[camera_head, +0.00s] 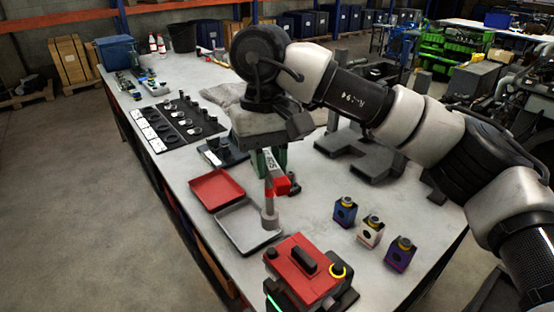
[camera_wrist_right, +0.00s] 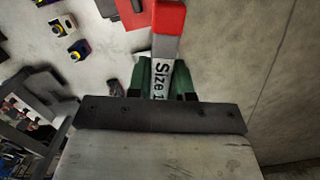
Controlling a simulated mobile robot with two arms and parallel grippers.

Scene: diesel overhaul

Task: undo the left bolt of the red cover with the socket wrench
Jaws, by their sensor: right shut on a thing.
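The red cover (camera_head: 295,279), with a black grip on top, sits on a unit at the front of the table in the head view. A small bolt head (camera_head: 272,253) shows at its far left corner. The right wrist view shows the wrench's red part (camera_wrist_right: 170,18) past the green fingers (camera_wrist_right: 163,82). My left gripper is not in view.
A red tray (camera_head: 216,188) and a grey tray (camera_head: 247,226) lie left of the wrench. Several small coloured blocks, including a purple one (camera_head: 399,254), stand right of the cover. Dark part holders (camera_head: 187,120) lie farther back.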

